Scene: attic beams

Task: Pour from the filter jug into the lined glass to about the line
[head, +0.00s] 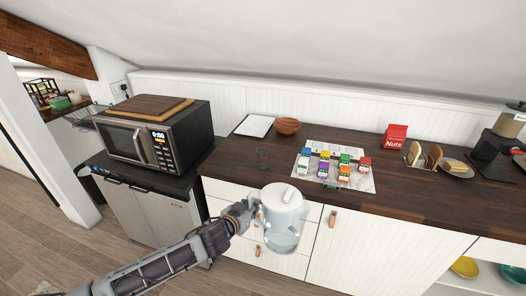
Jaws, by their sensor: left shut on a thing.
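The filter jug (284,222) is clear with a white lid and has what looks like water in its lower part. My left gripper (246,212) is shut on the jug at its left side. It holds the jug roughly upright in front of the drawers, near the counter's front edge. A small clear glass (263,158) stands on the dark counter, behind and a little left of the jug. It is apart from the jug. Its line is too small to make out. My right gripper is not in view.
A red nuts packet (395,137) stands farther right. A microwave (160,140) stands at left.

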